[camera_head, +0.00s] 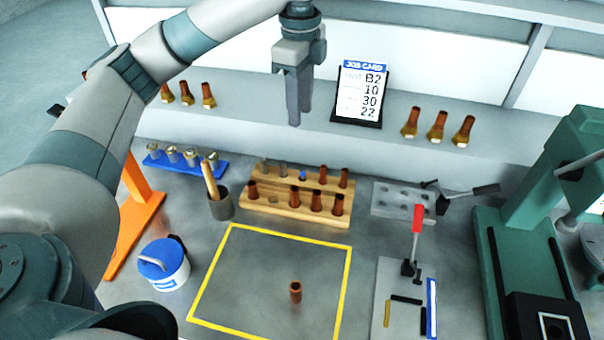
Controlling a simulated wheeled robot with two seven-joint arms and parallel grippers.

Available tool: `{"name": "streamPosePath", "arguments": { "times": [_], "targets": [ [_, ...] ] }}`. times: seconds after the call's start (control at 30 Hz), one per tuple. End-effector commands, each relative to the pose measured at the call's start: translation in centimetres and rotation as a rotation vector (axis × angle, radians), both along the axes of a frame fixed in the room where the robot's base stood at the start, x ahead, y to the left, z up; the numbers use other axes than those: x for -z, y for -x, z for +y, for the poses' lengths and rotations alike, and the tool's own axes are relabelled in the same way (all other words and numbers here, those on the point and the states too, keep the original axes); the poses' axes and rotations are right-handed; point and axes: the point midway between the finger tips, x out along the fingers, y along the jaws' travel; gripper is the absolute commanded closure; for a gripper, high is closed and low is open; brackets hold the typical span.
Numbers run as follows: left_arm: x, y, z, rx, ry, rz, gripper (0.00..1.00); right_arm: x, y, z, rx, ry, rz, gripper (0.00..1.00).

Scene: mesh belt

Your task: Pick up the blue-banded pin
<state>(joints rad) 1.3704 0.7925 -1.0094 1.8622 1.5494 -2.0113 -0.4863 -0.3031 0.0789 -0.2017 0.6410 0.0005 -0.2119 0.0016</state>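The two-tier wooden rack (270,211) stands mid-bench and holds several pins and bushings. A small piece with a blue mark (303,175) sits in its back row, between a grey pin on its left and a brown bushing on its right. It looks like the blue-banded pin, but only a little of it shows. My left gripper (297,118) hangs from above, fingers pointing down, in front of the grey ledge in the picture. It appears apart from the rack and holds nothing I can see. The finger gap is not clear from this angle. My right gripper is not in view.
A cup with a wooden handle (221,206) and a blue tray (187,167) stand left of the rack. A fixture with a red lever (417,220) and a green press (490,230) stand right. A brown bushing (295,292) stands inside the mostly clear yellow outline (197,300).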

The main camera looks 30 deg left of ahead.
Motion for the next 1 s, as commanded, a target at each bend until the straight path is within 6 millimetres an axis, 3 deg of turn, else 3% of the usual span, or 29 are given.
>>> {"name": "streamPosePath", "arguments": {
  "times": [0.17, 0.37, 0.8, 1.0],
  "targets": [
    [0.4, 0.0, 0.0, 0.001, 0.001, 0.001, 0.68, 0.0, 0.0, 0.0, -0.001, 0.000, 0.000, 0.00],
    [2.2, 0.0, -0.1, 0.002, 0.002, 0.003, 0.68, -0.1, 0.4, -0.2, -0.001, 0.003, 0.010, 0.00],
    [9.6, 0.0, 0.0, 0.001, 0.001, 0.003, 0.68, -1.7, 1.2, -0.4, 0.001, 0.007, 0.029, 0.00],
    [11.8, 0.0, -0.1, 0.001, 0.002, 0.001, 0.68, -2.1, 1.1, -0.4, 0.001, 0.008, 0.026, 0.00]
  ]
}}
